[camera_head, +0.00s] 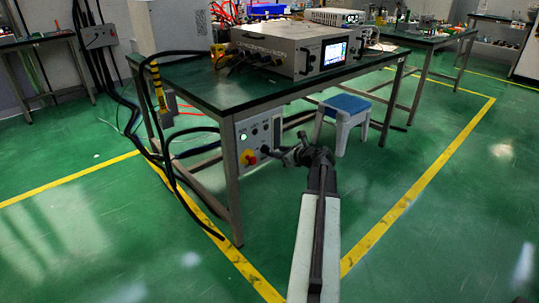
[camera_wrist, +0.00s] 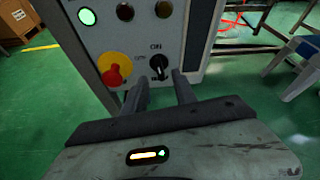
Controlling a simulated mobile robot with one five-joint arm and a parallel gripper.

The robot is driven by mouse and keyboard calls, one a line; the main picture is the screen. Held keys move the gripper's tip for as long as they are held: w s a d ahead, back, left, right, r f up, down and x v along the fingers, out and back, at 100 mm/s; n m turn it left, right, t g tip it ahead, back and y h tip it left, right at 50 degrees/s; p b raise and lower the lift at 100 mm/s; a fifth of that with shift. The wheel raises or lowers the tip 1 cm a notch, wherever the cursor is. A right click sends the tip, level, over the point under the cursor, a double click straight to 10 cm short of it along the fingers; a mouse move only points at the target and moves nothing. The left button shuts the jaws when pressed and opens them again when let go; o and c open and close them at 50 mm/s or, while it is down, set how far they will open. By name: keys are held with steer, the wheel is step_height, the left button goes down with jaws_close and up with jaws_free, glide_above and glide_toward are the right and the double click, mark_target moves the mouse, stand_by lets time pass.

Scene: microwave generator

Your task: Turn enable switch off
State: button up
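The enable switch (camera_wrist: 158,65) is a black rotary knob on a white control panel, with ON printed above it and OFF at its left in the wrist view. Its handle looks slightly tilted from upright. My gripper (camera_wrist: 160,88) is open, with its two dark fingers just below the knob, one to each side. I cannot tell whether they touch it. In the head view the control box (camera_head: 242,133) hangs under the front of the table, and my gripper (camera_head: 272,151) reaches up to its lower right part.
A red knob on a yellow disc (camera_wrist: 115,74) sits left of the switch. A lit green lamp (camera_wrist: 87,17) is above it. The table (camera_head: 200,90) carries a grey generator (camera_head: 275,50). Black cables (camera_head: 172,160) hang at the left. A blue-topped stool (camera_head: 347,104) stands to the right.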

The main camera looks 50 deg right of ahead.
mark_target(267, 150)
steer(key=b+x, duration=0.2)
steer(key=x, duration=0.4)
steer(key=shift+w, duration=0.15)
jaws_close()
